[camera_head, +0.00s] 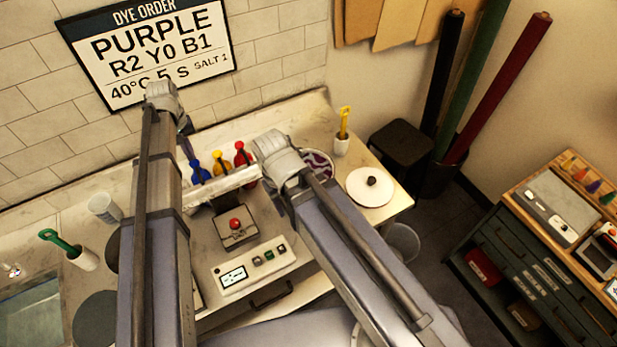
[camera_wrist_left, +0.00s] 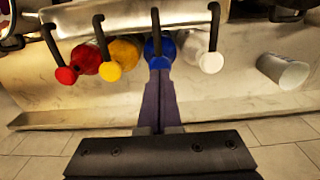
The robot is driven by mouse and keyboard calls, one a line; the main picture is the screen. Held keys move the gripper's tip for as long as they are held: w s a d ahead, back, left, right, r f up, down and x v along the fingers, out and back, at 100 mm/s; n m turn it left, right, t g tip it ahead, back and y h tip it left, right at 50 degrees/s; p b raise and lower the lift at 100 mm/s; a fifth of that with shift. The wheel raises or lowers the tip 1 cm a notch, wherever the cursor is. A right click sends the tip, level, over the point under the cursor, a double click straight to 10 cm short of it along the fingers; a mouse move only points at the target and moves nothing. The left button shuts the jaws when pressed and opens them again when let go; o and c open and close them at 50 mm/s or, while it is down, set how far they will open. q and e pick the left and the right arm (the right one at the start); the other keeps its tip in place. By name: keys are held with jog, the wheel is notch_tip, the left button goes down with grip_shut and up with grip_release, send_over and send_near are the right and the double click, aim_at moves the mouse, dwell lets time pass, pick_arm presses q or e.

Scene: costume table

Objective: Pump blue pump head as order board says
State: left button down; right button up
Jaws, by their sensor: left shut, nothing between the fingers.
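The order board (camera_head: 150,45) on the wall reads PURPLE, R2 Y0 B1, 40°C, 5 S, SALT 1. The blue pump bottle (camera_head: 198,173) stands in a row beside the yellow (camera_head: 222,163) and red (camera_head: 242,154) ones. In the left wrist view the blue pump head (camera_wrist_left: 160,62) is at the tips of my left gripper (camera_wrist_left: 158,72), which is shut and empty. I cannot tell whether they touch. In the head view the left gripper (camera_head: 187,148) is partly hidden by its arm. My right arm's wrist shows right of the bottles; its fingers are hidden.
A white pump head (camera_wrist_left: 211,62) stands right of the blue one in the wrist view, with a white cup (camera_wrist_left: 283,71) further right. A box with a red button (camera_head: 235,224) and a control panel (camera_head: 254,265) lie in front. A white lid (camera_head: 370,188) is at the right.

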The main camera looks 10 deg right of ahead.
dwell(0.3)
pick_arm(q)
notch_tip(320, 180, up, 6)
jog(key=p, duration=0.6)
dwell(0.4)
jog(key=s+d+f+m+b, duration=0.2)
jog(key=s+d+f+b, duration=0.2)
jog(key=s+f+b, duration=0.3)
jog(key=s+d+f+m+b, duration=0.2)
jog(key=s+d+f+b, duration=0.2)
jog(key=s+f+b, duration=0.3)
jog(key=s+d+f+m+y+b, duration=0.1)
jog(key=s+d+f+m+b, duration=0.1)
jog(key=s+d+f+b, duration=0.3)
jog(key=shift+s+f+m+b, duration=0.1)
jog(key=shift+s+f+b, duration=0.4)
jog(key=shift+s, duration=0.2)
jog(key=shift+s+f+m+b, duration=0.1)
jog(key=shift+s+f+b, duration=0.35)
jog(key=shift+s, duration=0.3)
jog(key=shift+s+f+m+b, duration=0.1)
jog(key=shift+s+f+b, duration=0.35)
jog(key=shift+s, duration=0.25)
jog(key=shift+s+d+f, duration=0.15)
jog(key=shift+s, duration=0.25)
